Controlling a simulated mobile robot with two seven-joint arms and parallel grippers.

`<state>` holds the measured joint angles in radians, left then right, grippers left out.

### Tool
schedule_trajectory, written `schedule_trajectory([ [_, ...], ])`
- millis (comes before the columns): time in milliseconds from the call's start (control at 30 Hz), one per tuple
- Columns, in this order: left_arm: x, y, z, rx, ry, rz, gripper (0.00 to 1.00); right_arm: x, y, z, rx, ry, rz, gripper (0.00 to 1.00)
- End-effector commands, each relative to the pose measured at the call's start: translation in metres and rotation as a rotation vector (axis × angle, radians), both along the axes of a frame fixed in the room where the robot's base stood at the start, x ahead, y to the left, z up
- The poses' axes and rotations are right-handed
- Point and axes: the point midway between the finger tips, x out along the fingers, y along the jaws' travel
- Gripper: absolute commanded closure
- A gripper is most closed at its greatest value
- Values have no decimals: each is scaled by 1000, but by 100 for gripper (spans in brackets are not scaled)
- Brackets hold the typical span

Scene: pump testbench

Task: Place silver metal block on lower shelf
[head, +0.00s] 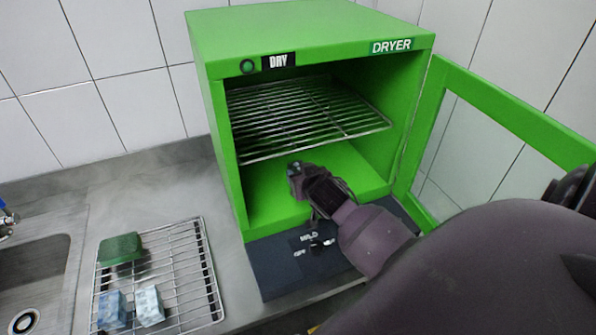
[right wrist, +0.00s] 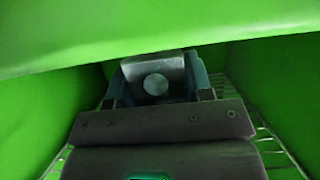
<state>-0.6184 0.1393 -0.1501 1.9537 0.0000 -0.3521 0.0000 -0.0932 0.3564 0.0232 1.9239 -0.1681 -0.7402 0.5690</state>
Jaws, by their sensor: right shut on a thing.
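The silver metal block (right wrist: 155,72), with a round mark on its face, sits between the fingers of my right gripper (right wrist: 158,90) in the right wrist view. In the head view my right gripper (head: 296,178) reaches into the open green dryer (head: 312,33), below its wire shelf (head: 300,112) and over the green lower floor (head: 262,208). The block is mostly hidden by the gripper there. I cannot tell whether it touches the floor. My left gripper is not in view.
The dryer door (head: 512,112) stands open at the right, beside my arm. A dark control panel (head: 285,268) lies in front. A wire rack (head: 187,262) holds a green sponge (head: 120,249) and two bluish-white blocks (head: 149,306). A sink (head: 35,270) is at the left.

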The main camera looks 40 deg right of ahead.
Motion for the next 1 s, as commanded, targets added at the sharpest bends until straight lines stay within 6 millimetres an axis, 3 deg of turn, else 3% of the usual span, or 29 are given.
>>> schedule_trajectory([
  [733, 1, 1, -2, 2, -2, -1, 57, 0, 0, -11, -1, -2, 0, 86],
  [767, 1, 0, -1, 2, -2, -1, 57, 0, 0, -12, -1, 0, 0, 50],
  [900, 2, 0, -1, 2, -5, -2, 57, 0, 0, -12, -1, 0, 0, 29],
  [1000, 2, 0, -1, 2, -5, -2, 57, 0, 0, -12, -1, 0, 0, 28],
])
